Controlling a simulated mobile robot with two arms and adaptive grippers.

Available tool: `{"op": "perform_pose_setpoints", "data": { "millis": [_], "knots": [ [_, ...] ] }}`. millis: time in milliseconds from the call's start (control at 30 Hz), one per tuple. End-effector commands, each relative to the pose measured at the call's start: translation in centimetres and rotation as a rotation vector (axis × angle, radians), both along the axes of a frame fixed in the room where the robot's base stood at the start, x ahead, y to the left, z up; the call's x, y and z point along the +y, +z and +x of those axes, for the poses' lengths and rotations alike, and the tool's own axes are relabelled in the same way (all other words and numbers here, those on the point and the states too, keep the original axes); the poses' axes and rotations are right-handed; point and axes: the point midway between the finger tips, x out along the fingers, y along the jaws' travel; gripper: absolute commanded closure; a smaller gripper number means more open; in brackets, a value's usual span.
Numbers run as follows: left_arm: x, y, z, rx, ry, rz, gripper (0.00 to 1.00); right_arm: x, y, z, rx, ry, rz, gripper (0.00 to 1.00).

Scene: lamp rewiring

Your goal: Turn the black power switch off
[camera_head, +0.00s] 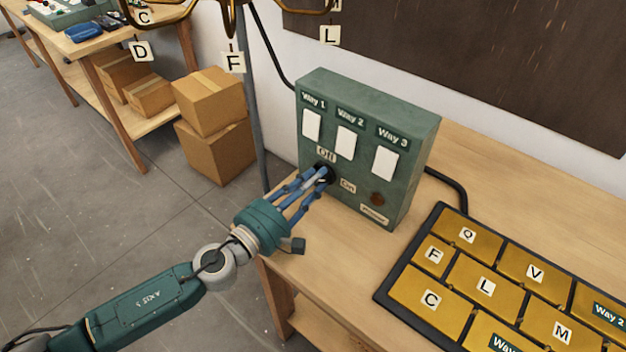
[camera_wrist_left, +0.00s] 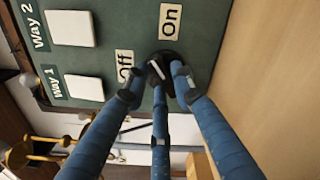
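The black power switch (camera_head: 328,168) is a round knob on the front of the green control box (camera_head: 405,207), between the "Off" label (camera_head: 326,154) and the "On" label (camera_head: 348,185). My left gripper (camera_head: 318,181) has its blue fingers at the knob. In the left wrist view the fingertips (camera_wrist_left: 158,82) are around the black switch (camera_wrist_left: 167,58) and partly cover it. Whether they press on it, and which label the knob points to, I cannot tell. My right gripper is not in view.
A black-framed tray of lettered gold tiles (camera_head: 432,297) lies at the right. Hanging brass lamp parts (camera_head: 232,20) are above left. Cardboard boxes (camera_head: 215,150) stand behind.

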Motion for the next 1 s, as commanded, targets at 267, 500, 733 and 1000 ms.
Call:
{"op": "perform_pose_setpoints", "data": {
  "millis": [267, 500, 733, 1000],
  "knots": [
    [0.02, -0.01, -0.02, 0.002, 0.0, -0.003, 1.0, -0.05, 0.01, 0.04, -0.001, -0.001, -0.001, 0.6],
    [0.05, -0.01, 0.0, 0.038, 0.001, -0.051, 1.0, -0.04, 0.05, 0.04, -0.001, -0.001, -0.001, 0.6],
    [0.11, 0.02, 0.08, 0.129, 0.0, -0.177, 1.0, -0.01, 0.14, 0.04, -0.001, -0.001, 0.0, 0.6],
    [0.26, -0.04, 0.18, 0.277, 0.0, -0.381, 1.0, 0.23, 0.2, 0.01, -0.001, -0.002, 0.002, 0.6]
  ]
}}
